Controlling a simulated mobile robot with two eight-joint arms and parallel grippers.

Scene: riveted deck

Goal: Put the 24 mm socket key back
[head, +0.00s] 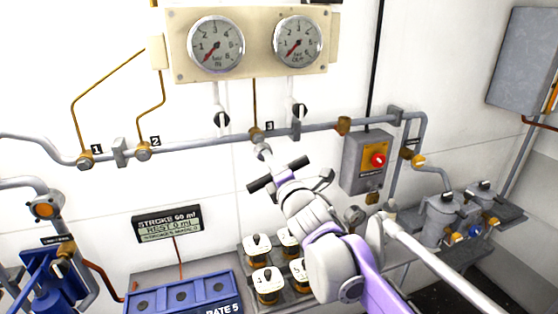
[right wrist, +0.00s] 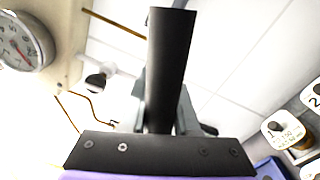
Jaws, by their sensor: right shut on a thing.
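The socket key shows in the head view as a black cross handle (head: 261,184) with a short pale shaft (head: 263,150) pointing up at the brass fitting marked 3 (head: 257,135) on the grey pipe. I cannot tell whether its socket is on the fitting or just in front of it. My right gripper (head: 282,177) is shut on the handle, and its arm comes from the lower right. In the right wrist view the black handle bar (right wrist: 172,50) stands between the grey fingers. The key's size marking is not readable. My left gripper is not in view.
Two gauges (head: 252,43) on a cream panel hang above the pipe. Fittings 1 (head: 85,160) and 2 (head: 143,151) are to the left. A grey switch box with a red knob (head: 378,160) is right of my gripper. White-topped canisters (head: 268,281) and a blue case (head: 185,293) stand below.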

